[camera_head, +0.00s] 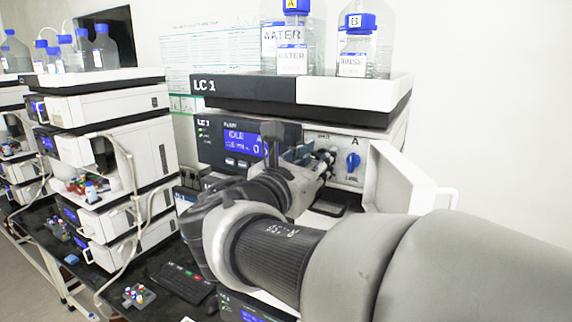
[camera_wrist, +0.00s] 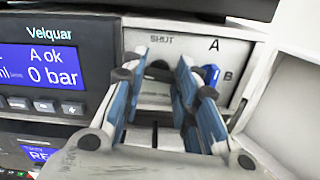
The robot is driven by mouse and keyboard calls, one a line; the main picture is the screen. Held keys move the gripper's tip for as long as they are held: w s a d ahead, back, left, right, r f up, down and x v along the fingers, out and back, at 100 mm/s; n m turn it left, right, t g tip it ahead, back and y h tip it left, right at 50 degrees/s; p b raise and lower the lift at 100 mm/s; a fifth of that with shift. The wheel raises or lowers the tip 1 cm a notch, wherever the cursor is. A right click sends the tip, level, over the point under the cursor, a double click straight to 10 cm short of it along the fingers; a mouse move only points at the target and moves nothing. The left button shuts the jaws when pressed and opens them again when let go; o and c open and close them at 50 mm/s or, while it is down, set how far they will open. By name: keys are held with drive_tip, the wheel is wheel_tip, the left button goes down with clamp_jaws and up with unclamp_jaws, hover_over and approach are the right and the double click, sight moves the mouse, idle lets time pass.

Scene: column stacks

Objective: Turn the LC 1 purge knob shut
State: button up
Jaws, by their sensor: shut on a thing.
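LC 1's purge knob (camera_wrist: 158,72) is a dark round shape under the printed word SHUT in the wrist view, mostly hidden between my fingers. My gripper (camera_wrist: 160,66) has its two blue-padded fingers on either side of it and is shut on it. In the head view my gripper (camera_head: 312,160) reaches the opened front bay of the LC 1 pump, where my wrist and fingers hide much of the knob. I cannot tell the knob's turn angle.
A blue selector knob (camera_head: 352,162) sits just right, between marks A and B. The white door (camera_head: 400,180) stands open at the right. Bottles (camera_head: 291,45) stand on the top tray. Another stack (camera_head: 105,130) is at left.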

drive_tip(key=m+b, duration=0.4)
drive_tip(key=b, duration=0.1)
drive_tip(key=shift+d+f, duration=0.1)
drive_tip(key=shift+f, duration=0.2)
drive_tip(key=m+b, duration=0.5)
drive_tip(key=shift+s, duration=0.1)
drive_tip(key=m+b, duration=0.4)
drive_tip(key=shift+m+b, duration=1.55)
drive_tip(key=shift+m, duration=0.05)
drive_tip(key=shift+r, duration=0.15)
drive_tip(key=o, duration=0.8)
drive_tip(key=shift+d, duration=0.1)
